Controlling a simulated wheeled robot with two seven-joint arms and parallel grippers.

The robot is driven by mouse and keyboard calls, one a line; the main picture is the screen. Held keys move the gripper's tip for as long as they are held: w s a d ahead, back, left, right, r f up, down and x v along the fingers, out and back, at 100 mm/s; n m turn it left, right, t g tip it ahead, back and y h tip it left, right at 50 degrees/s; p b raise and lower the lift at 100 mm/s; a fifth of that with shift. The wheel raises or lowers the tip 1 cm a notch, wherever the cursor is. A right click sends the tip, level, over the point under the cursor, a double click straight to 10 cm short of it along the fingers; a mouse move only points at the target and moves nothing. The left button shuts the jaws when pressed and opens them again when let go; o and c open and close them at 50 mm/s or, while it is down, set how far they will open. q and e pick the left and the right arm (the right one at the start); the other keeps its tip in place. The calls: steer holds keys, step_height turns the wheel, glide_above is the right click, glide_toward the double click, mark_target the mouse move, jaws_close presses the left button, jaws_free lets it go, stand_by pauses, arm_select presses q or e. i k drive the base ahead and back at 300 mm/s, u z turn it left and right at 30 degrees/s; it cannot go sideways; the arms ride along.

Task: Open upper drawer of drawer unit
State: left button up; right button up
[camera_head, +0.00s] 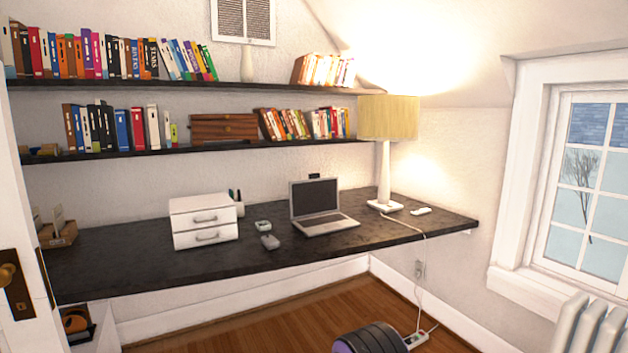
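The white drawer unit (180,225) stands on the black desk, left of the middle of the view. It has two drawers, one above the other, each with a grey bar handle on its front. The upper drawer (194,219) looks shut, and the lower drawer (196,239) looks shut too. The front of the unit faces me, turned slightly to the right. Neither of my grippers shows in the head view.
The black desk (110,268) runs along the wall. A laptop (321,210), a lamp (386,150) and small items stand right of the unit. Two book shelves hang above. Wooden floor (270,330) is partly clear; dark round weights (368,340) lie in front. A door stands at left.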

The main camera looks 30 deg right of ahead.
mark_target(198, 218)
steer(key=z, duration=0.35)
steer(key=k, duration=0.8)
steer(key=z, duration=3.45)
steer(key=i, duration=0.15)
steer(key=u, duration=1.95)
steer(key=i, duration=3.1)
steer(key=u, duration=1.2)
steer(key=i, duration=0.7)
steer(key=u, duration=0.75)
